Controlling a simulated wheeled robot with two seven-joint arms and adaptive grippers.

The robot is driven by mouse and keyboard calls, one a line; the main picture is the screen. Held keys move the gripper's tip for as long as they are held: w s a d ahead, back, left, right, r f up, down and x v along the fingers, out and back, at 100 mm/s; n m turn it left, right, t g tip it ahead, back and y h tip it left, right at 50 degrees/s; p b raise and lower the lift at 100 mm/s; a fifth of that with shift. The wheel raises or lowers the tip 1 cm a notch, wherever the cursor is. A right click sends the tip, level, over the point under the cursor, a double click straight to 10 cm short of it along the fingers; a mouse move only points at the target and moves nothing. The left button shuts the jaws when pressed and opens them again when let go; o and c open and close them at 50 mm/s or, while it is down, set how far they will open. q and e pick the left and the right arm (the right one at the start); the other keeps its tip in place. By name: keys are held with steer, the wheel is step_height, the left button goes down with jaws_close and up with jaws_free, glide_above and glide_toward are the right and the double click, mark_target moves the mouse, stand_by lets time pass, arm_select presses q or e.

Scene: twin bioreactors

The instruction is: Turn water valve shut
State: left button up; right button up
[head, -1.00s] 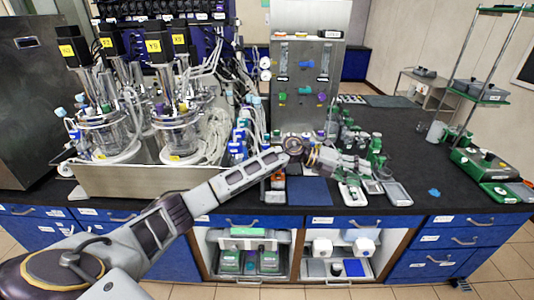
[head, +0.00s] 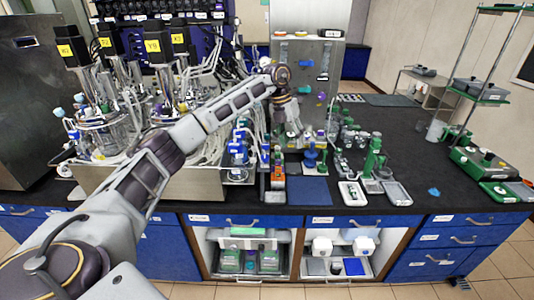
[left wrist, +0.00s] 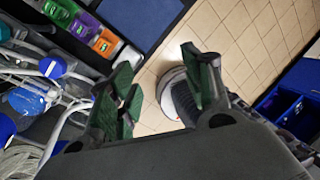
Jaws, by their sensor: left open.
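The steel panel (head: 337,47) stands upright at the back of the bench in the head view. It carries a blue valve knob (head: 305,64) at upper middle and a purple-blue knob (head: 319,97) at lower right. I cannot read which knob is for water. My left gripper (head: 290,138) hangs downward in front of the panel's lower part, apart from the visible knobs. My right gripper is not in view.
The twin bioreactors (head: 172,110) stand in a steel tray (head: 110,184) at left. Tubing and blue-capped bottles (head: 237,146) crowd the gripper's left. A blue mat (head: 308,190) and small trays (head: 397,193) lie at the bench front.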

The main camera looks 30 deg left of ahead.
mark_target(265, 156)
arm_select(q)
steer(key=s+a+r+n+g+y, duration=0.1)
steer(key=s+a+r+y, duration=0.1)
steer(key=a+r, duration=0.3)
steer(key=shift+s+a+r+n+y, duration=0.15)
steer(key=shift+a+r+n+y, duration=0.25)
steer(key=shift+a, duration=1.8)
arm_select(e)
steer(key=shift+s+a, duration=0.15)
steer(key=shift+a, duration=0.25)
arm_select(q)
step_height(265, 156, down, 12)
steer(key=shift+p, duration=0.75)
steer(key=shift+f, duration=0.9)
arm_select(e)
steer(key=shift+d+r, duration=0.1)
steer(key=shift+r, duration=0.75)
arm_select(q)
steer(key=c, duration=1)
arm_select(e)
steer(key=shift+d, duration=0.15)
